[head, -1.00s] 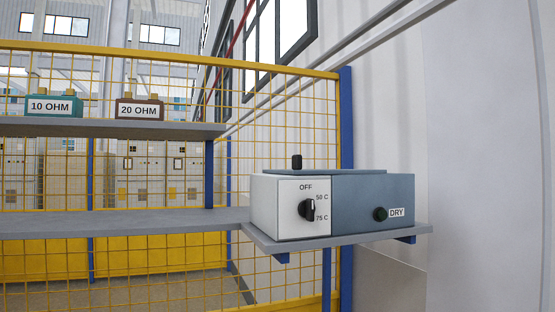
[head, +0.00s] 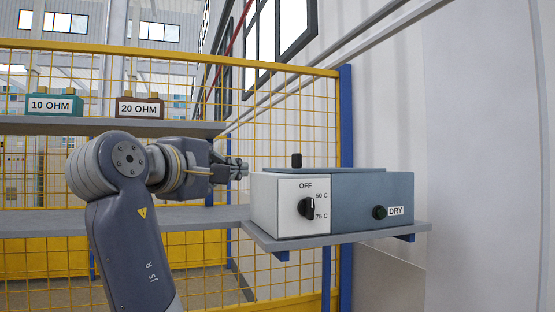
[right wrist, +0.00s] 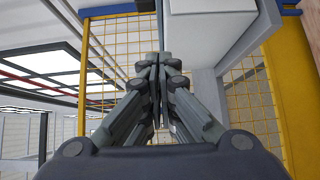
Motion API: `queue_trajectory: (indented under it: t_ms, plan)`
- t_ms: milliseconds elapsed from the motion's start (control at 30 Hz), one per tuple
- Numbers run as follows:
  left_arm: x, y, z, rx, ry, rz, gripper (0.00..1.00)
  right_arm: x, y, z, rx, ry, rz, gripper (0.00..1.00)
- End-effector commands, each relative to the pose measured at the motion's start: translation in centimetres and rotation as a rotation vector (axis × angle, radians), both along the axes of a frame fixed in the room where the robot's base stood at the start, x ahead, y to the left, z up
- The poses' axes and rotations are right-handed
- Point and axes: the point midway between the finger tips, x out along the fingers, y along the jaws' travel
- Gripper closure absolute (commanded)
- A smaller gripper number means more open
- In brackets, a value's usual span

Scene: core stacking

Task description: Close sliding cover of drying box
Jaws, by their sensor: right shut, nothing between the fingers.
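The drying box (head: 291,220) sits on a small grey shelf at the right of the head view. Its left front is white with a black dial marked OFF, 50 C and 75 C; its right front is blue-grey with a dark green button (head: 380,212) and a DRY label. A flat blue-grey cover (head: 350,171) lies on top toward the right. A black upright knob (head: 297,161) stands left of it. My right gripper (head: 244,168) is shut and empty, just left of the box's upper left edge. It also shows shut in the right wrist view (right wrist: 158,62). My left gripper is not visible.
Left of the box, an upper shelf (head: 100,127) holds a teal 10 OHM block (head: 54,106) and a brown 20 OHM block (head: 140,108). A yellow mesh fence (head: 290,110) and blue post (head: 346,120) stand behind the box. Space above the box is free.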

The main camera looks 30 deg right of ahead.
Motion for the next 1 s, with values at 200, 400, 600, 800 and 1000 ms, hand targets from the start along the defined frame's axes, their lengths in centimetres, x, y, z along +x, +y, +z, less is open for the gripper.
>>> queue_trajectory:
  t_ms: [200,400,600,800,1000]
  plan:
    - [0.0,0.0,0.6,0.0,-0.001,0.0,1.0,-0.9,-0.5,2.3,-0.023,-0.002,-0.025,1.0]
    - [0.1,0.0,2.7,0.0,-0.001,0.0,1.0,0.9,-3.6,2.5,-0.021,-0.002,-0.027,1.0]
    - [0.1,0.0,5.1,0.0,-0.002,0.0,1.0,3.2,-7.3,2.6,-0.022,-0.003,-0.026,1.0]
    - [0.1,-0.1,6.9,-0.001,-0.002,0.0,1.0,3.5,-10.5,2.4,-0.021,-0.006,-0.025,1.0]
    - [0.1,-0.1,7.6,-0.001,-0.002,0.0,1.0,3.1,-12.0,2.1,-0.021,-0.006,-0.022,1.0]
